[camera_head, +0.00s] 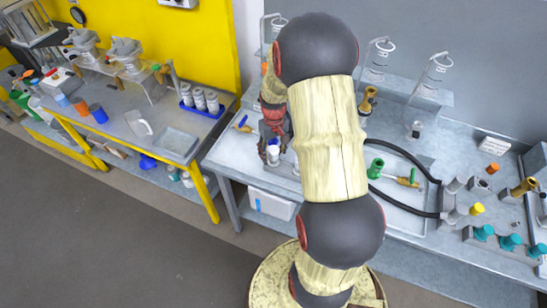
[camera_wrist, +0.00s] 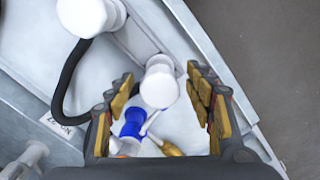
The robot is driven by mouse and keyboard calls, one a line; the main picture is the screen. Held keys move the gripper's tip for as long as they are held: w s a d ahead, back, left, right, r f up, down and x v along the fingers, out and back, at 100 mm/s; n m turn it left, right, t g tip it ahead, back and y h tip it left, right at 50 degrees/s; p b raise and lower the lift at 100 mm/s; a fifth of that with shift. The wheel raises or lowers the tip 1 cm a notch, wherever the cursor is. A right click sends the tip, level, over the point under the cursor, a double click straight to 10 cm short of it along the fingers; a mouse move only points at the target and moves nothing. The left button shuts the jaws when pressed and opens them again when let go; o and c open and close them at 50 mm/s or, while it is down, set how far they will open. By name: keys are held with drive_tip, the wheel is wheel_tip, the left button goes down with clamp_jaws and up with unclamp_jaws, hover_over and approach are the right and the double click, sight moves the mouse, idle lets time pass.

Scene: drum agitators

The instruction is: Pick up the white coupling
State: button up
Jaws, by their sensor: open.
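A white, rounded piece that looks like the white coupling (camera_wrist: 160,82) stands on the grey bench in the wrist view. It lies between the two fingers of my gripper (camera_wrist: 163,92), near their tips, with gaps on both sides. My gripper is open and points down at the bench; I cannot tell whether it touches the piece. In the head view my gripper (camera_head: 271,148) is over the bench's left front part, and a white piece (camera_head: 273,157) shows at its fingers. My arm hides part of the bench there.
Blue (camera_wrist: 132,122) and brass (camera_wrist: 168,148) parts lie close by between the fingers. A larger white fitting (camera_wrist: 90,14) and a black hose (camera_wrist: 68,85) are at upper left. A blue-handled valve (camera_head: 242,123) lies left of my gripper. The bench edge is near.

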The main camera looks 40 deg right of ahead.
drive_tip(key=c, duration=0.3)
clamp_jaws()
idle(0.5)
